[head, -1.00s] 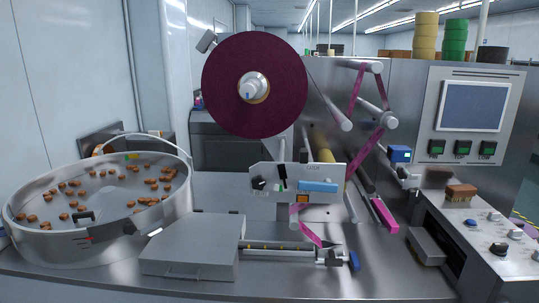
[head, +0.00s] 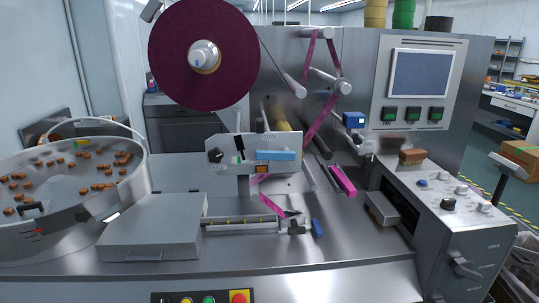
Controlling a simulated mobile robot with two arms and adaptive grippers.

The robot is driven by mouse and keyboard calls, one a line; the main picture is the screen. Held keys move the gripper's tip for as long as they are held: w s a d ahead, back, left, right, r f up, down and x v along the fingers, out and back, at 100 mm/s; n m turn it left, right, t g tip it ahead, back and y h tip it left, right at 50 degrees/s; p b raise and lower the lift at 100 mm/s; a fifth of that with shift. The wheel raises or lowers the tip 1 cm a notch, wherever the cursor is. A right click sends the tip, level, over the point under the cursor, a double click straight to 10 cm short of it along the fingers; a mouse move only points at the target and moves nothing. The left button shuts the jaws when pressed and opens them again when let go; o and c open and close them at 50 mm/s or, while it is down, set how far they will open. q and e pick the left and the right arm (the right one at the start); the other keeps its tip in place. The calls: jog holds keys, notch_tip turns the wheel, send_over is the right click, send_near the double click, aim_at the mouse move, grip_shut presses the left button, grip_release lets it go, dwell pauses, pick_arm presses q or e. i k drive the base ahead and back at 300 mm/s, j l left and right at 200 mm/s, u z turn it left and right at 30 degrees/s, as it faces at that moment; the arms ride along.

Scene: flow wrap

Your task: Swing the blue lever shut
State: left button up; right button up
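A light-blue lever (head: 275,156) lies nearly level across the right part of a grey plate (head: 225,161) in the middle of the machine, in the head view. The plate also carries a black knob, a black handle and a small orange-framed piece. A smaller, darker blue part (head: 318,228) stands at the right end of the feed rail below. Neither of my grippers shows in the head view.
A large maroon film roll (head: 204,52) hangs above, its pink film (head: 321,118) running over rollers. A round bowl of brown sweets (head: 75,180) stands left, beside a grey box cover (head: 152,226). A control panel (head: 424,88) is at right.

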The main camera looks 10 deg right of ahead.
aim_at(285, 154)
jog(key=j, duration=1.35)
